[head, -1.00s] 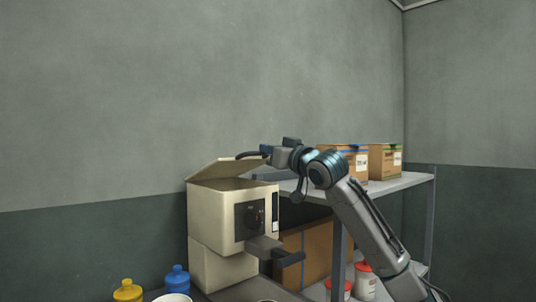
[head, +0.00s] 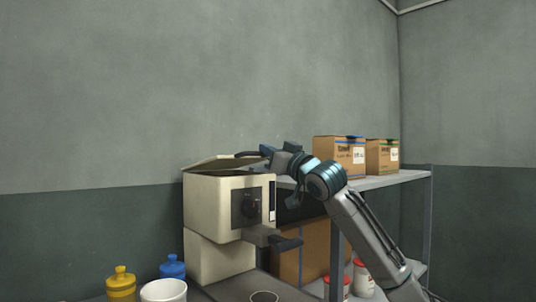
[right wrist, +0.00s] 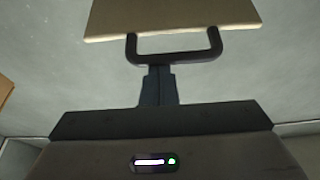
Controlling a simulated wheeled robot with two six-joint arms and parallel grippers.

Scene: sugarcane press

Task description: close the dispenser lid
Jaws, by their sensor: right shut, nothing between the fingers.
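The cream dispenser (head: 212,205) stands at the lower middle of the head view, with a dark front panel and a dark spout below it. Its lid (head: 218,162) is tilted partly open, with a narrow gap over the box. The lid's dark handle (head: 250,154) sticks out at the raised edge. My right gripper (head: 267,151) is shut and empty at the handle. In the right wrist view the shut fingers (right wrist: 158,71) meet or nearly meet the bar of the handle (right wrist: 178,60), with the lid (right wrist: 172,16) beyond. Contact is hard to confirm. My left gripper is out of view.
A grey shelf (head: 385,181) behind my right arm carries two cardboard boxes (head: 340,157). Red-lidded containers (head: 362,278) sit lower down. A yellow bottle (head: 121,284), a blue bottle (head: 172,267) and a white cup (head: 163,291) stand left of the dispenser.

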